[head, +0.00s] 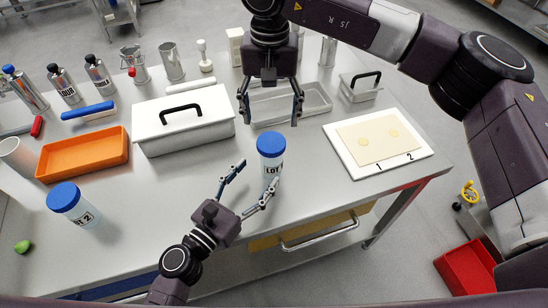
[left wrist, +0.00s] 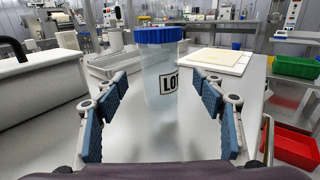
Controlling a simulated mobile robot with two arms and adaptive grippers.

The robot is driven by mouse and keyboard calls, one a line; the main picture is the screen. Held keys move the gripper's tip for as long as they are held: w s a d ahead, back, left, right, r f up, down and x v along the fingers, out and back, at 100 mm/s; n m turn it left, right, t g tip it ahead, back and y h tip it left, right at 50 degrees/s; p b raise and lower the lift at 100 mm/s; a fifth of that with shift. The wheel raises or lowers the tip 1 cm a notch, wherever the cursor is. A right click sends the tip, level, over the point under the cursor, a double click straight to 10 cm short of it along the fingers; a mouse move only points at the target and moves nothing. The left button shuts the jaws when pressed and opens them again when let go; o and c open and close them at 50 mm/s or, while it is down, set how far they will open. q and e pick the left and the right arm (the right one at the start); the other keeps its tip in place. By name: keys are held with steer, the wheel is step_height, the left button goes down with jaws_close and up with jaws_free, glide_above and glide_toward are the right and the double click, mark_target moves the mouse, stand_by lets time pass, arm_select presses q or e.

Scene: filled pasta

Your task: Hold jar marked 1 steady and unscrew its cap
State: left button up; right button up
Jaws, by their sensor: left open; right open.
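A clear jar with a blue cap (head: 271,145) and a label reading "LOT" stands upright near the table's front edge; its number is not readable. My left gripper (head: 258,175) is open beside it, fingers pointing at the jar body. In the left wrist view the jar (left wrist: 160,75) stands ahead between the spread blue finger pads, with no clear contact. My right gripper (head: 270,112) is open and points down, above and behind the jar's cap in the picture. A second jar (head: 68,203), its label ending in "2", stands at the left with its blue cap on.
A white lidded box (head: 183,128) and an orange tray (head: 82,153) stand left. A grey metal tray (head: 318,100) lies behind the jar. A white board (head: 345,158) with a dough sheet lies right. Several bottles line the back. The table around the jar is clear.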

mark_target(272, 156)
arm_select(q)
steer(key=x, duration=0.7)
steer(key=shift+w+d, duration=0.15)
steer(key=shift+w, duration=0.1)
jaws_close()
stand_by(0.3)
